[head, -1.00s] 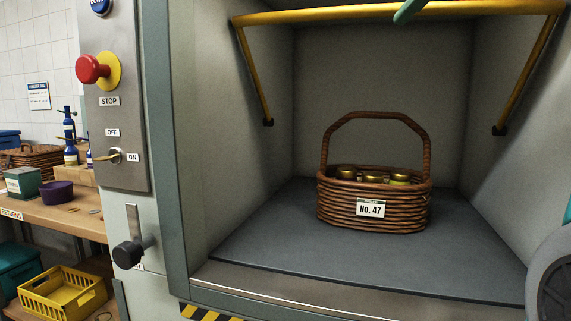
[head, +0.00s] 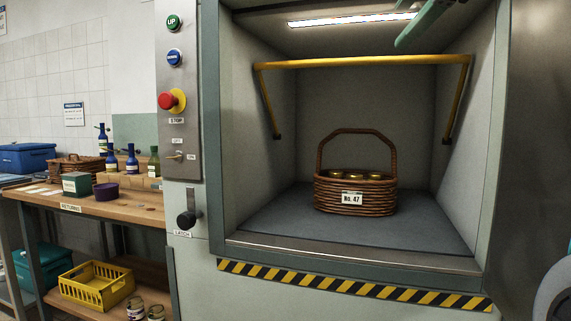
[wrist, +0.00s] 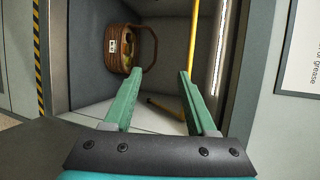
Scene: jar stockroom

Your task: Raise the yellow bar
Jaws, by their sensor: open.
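The yellow bar (head: 365,62) spans the upper part of an open lift compartment, level in the head view. Its two side arms slope down to dark pivots on the side walls. In the wrist view the bar (wrist: 193,35) runs upright in the picture, close to my right-hand finger. My gripper (wrist: 160,72) has two green fingers spread apart with nothing between them. In the head view a green finger (head: 420,24) shows at the top right, overlapping the opening above the bar. Any contact with the bar cannot be told.
A wicker basket (head: 355,195) labelled No. 47 with gold-lidded jars stands on the compartment floor (head: 275,225). A panel on the left has UP (head: 174,22), DOWN (head: 175,58) and STOP (head: 168,101) buttons, a switch and a latch knob (head: 186,221). A returns bench (head: 130,205) stands left.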

